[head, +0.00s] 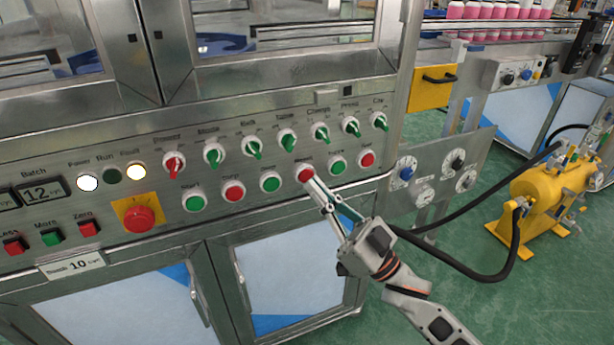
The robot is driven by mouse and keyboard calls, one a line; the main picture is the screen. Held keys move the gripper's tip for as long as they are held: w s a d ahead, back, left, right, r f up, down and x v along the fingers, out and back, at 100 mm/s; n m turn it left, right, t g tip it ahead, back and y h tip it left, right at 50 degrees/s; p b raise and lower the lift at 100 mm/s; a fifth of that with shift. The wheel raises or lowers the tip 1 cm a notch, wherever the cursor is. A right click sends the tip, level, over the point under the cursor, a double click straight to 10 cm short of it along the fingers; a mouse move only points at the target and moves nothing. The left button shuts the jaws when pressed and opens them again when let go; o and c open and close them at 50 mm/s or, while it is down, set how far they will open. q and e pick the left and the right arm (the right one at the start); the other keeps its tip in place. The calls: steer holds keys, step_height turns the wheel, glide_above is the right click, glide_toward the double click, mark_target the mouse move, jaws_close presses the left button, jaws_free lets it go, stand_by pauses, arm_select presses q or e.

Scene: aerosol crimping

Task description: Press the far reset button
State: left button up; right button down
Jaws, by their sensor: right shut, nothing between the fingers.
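A row of red and green push buttons runs along the lower part of the steel control panel (240,222). The red button (304,173) in front of my right gripper has a small label above it that seems to read "Reset". My right gripper (315,184) comes up from the lower right, shut and empty. Its fingertips are at the lower right edge of that red button and cover a little of it. Whether they touch or press it I cannot tell. My left gripper is not in view.
Beside it are a green button (270,182) and another green button (337,165), with a red button (367,159) further right. Selector knobs (288,139) line up above. A red emergency button (138,217) sits left. A yellow pump (537,205) with black hoses stands right.

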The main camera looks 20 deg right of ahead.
steer(key=shift+w, duration=0.15)
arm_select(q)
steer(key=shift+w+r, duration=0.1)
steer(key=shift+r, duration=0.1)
arm_select(e)
steer(key=shift+w, duration=0.3)
steer(key=shift+w, duration=0.35)
stand_by(0.5)
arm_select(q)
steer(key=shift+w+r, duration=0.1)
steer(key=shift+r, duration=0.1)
arm_select(e)
steer(key=shift+s, duration=0.15)
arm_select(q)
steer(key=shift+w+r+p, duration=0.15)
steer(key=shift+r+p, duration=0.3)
arm_select(e)
steer(key=shift+s, duration=0.65)
